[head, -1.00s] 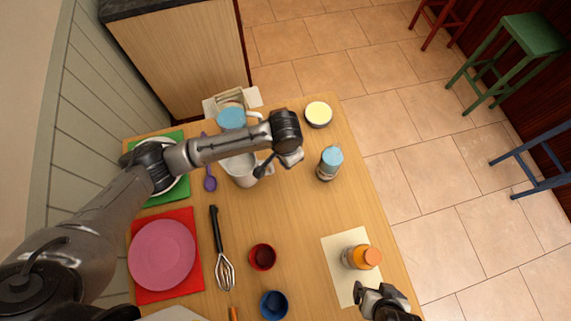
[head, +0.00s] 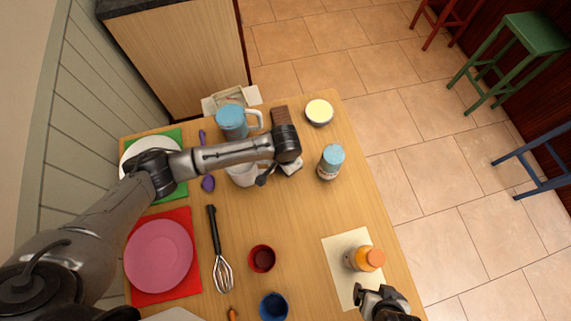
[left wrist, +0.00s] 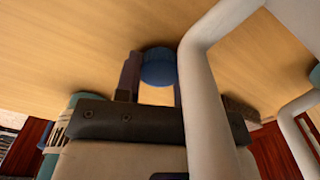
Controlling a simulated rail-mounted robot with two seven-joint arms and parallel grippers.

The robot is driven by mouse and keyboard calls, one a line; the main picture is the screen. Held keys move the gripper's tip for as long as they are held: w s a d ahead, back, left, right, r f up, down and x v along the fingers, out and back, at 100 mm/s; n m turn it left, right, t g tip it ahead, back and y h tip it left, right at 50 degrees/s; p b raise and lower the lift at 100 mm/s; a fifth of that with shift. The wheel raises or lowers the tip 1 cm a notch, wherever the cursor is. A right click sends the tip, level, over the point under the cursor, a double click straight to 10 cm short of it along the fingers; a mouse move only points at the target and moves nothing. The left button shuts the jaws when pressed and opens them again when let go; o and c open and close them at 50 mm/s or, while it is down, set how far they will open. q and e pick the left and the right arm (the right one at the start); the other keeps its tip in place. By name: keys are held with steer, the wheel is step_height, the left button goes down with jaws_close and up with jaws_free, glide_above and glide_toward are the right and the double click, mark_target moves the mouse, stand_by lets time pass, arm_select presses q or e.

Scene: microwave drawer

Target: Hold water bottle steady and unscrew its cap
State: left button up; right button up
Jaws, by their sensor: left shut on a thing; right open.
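A bottle with a light blue cap (head: 331,160) stands upright right of my left gripper. It seems to show at the lower left in the left wrist view (left wrist: 72,112). An orange-capped bottle (head: 369,258) stands on a cream mat; I cannot tell which bottle is the water bottle. My left gripper (head: 268,177) is beside a white mug (head: 243,175), partly hidden by my arm. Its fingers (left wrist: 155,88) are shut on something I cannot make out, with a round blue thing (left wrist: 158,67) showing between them. My right gripper (head: 366,290) is open, just below the orange-capped bottle.
A blue-lidded pitcher (head: 231,120), a brown block (head: 280,115) and a yellow-topped bowl (head: 319,112) stand at the back. A whisk (head: 221,265), red cup (head: 262,258), blue cup (head: 274,306) and pink plate (head: 159,255) lie nearer.

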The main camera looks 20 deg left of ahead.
arm_select(q)
steer(key=o, duration=1)
steer(key=shift+f, duration=0.1)
step_height(320, 180, up, 12)
steer(key=p, duration=0.3)
arm_select(e)
step_height(320, 180, up, 3)
steer(key=shift+r, duration=0.1)
